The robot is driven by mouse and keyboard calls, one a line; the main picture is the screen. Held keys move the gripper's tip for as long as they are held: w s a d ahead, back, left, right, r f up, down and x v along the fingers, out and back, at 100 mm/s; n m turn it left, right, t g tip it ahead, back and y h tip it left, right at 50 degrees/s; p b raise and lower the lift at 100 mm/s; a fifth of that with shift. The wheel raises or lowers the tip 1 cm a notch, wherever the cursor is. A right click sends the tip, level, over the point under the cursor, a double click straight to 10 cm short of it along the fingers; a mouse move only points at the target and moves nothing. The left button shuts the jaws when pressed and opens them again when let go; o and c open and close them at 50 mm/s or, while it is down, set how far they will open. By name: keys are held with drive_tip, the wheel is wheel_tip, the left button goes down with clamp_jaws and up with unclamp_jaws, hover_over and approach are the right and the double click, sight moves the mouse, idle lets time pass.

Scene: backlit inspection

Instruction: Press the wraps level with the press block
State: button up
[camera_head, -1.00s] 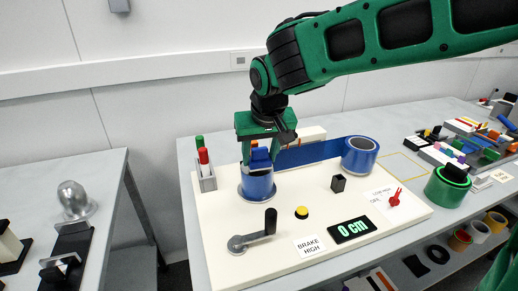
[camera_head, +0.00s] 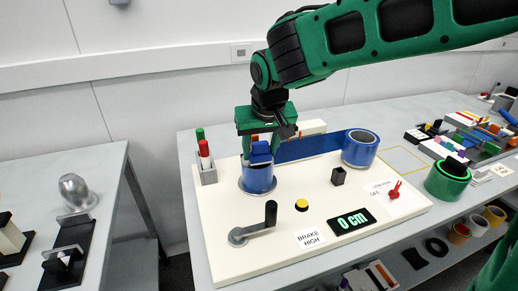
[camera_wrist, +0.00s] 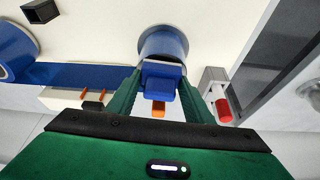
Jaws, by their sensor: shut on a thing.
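My gripper (camera_head: 262,140) points down over the back left of the cream board and is shut on a blue press block (camera_head: 261,150). In the wrist view the block (camera_wrist: 160,80) sits between the two green fingers. Directly below is a blue spool (camera_head: 258,180), upright on the board, which also shows behind the block in the wrist view (camera_wrist: 162,43). The block's lower end is at the spool's top; I cannot tell whether it touches. Individual wraps cannot be made out. A blue strip (camera_head: 310,148) runs from the spool area to a larger blue roll (camera_head: 360,148).
On the board (camera_head: 225,265) are a crank (camera_head: 255,227), a yellow button (camera_head: 301,205), a "0 cm" display (camera_head: 352,221), a "BRAKE HIGH" label (camera_head: 310,239) and a red switch (camera_head: 394,191). A holder (camera_head: 208,176) with red and green sticks stands close left of the spool.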

drive_tip(key=shift+f, duration=0.4)
idle(0.8)
drive_tip(key=shift+r, duration=3.55)
